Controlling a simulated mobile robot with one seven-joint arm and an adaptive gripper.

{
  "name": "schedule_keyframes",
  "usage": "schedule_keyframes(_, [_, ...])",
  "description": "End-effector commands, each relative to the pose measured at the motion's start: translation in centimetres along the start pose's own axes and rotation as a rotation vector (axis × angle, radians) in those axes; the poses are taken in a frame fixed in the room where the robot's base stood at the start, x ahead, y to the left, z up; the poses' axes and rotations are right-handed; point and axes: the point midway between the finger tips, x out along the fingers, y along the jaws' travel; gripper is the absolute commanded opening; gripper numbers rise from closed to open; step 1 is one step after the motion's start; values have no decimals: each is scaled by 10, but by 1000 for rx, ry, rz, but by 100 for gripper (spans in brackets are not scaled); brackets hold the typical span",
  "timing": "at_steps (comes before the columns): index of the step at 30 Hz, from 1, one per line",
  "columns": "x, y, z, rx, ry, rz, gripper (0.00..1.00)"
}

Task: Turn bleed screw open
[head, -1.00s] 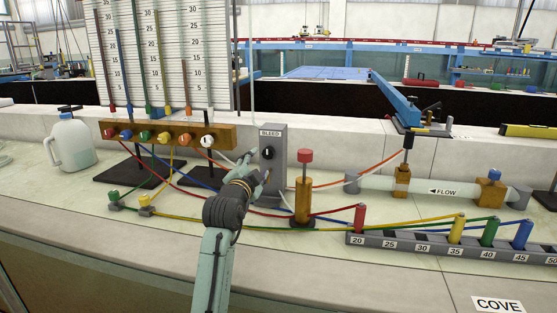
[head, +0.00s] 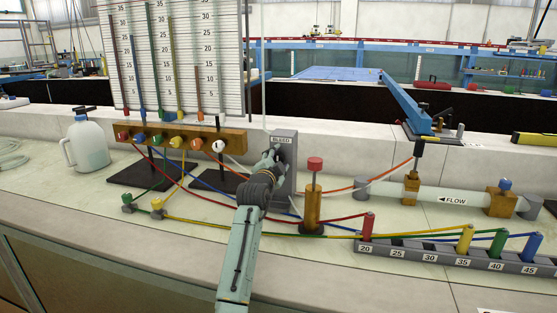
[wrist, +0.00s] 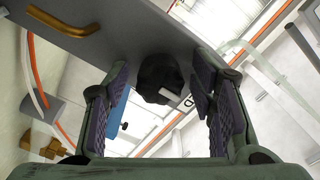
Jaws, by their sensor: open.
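The bleed screw is a black knob on the front of the upright grey BLEED panel (head: 291,178). In the wrist view the knob (wrist: 157,76) sits between the fingers, with a pale mark on its face and the grey panel (wrist: 100,38) behind it. My gripper (wrist: 160,90) is open, with one purple-padded finger on each side of the knob. Gaps show between the pads and the knob, so it is not clamped. In the head view my gripper (head: 279,156) is at the panel face just below the BLEED label and hides most of the knob.
A post with a red top (head: 314,164) stands close right of the panel. The wooden valve manifold (head: 180,140) with coloured knobs is to the left. Coloured tubes cross the bench around my arm toward the numbered rack (head: 412,251).

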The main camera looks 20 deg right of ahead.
Motion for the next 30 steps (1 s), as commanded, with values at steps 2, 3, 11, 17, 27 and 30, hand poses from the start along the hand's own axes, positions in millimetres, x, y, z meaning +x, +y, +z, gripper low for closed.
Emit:
schedule_keyframes(2, [0,0,0,0,0,0,51])
schedule_keyframes(3, [0,0,0,0,0,0,51])
schedule_keyframes(11, [0,0,0,-1,0,0,37])
schedule_keyframes(17, [0,0,0,-1,0,0,24])
schedule_keyframes(27, [0,0,0,-1,0,0,3])
schedule_keyframes(30, [0,0,0,-4,0,0,3])
